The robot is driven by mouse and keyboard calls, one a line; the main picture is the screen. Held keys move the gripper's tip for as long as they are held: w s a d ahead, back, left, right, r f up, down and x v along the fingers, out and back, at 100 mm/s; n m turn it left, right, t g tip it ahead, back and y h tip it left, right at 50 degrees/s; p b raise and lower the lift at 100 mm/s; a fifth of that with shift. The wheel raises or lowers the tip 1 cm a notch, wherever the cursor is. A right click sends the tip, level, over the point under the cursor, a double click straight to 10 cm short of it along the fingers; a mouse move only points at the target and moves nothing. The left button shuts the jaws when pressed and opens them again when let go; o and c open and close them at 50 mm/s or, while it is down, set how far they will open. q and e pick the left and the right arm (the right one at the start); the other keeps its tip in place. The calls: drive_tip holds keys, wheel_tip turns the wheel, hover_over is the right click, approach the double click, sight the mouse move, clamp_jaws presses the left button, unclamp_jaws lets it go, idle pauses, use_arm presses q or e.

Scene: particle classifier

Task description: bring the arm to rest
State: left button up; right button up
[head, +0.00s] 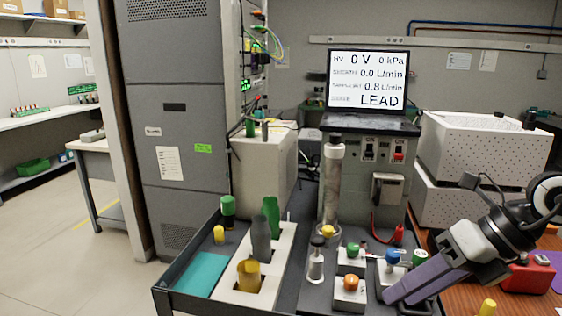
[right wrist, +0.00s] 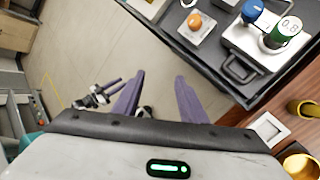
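My right arm comes in from the right in the head view. Its gripper (head: 402,292) has purple fingers that point down and left, at the right edge of the equipment cart (head: 172,297). In the right wrist view, the right gripper's fingers (right wrist: 160,82) stand apart with nothing between them, and floor shows through the gap. What seems to be my left gripper (right wrist: 108,88) shows small and far off in the right wrist view. Its opening is too small to tell. The head view does not show the left arm.
The cart carries a white holder (head: 285,245) with coloured bottles, a glass column (head: 332,185) and several valve blocks (head: 349,293) close to the right gripper. A monitor (head: 368,80) reads LEAD. A red box (head: 527,275) lies on the wooden table at right. Floor at left is clear.

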drive_tip(key=s+a+f+m+t+y+b, duration=0.15)
drive_tip(key=a+m+y, duration=0.45)
drive_tip(key=a+y, duration=0.85)
drive_tip(key=w+d+f+m+t+h+b, duration=0.1)
drive_tip(key=d+f+m+t+h, duration=0.3)
drive_tip(key=f+m+h, duration=0.6)
drive_tip(key=d+f+m+t+h+b, duration=0.2)
drive_tip(key=f+m+t+h, duration=0.45)
drive_tip(key=f+m, duration=0.7)
drive_tip(key=s+f+m+g+h, duration=0.2)
drive_tip(key=s+f+m+g, duration=0.4)
drive_tip(key=s+f, duration=0.9)
wheel_tip(320, 180, down, 2)
drive_tip(key=shift+s+a+f+g, duration=0.15)
drive_tip(key=shift+f+g, duration=0.1)
drive_tip(key=shift+g, duration=0.05)
drive_tip(key=shift+m, duration=0.25)
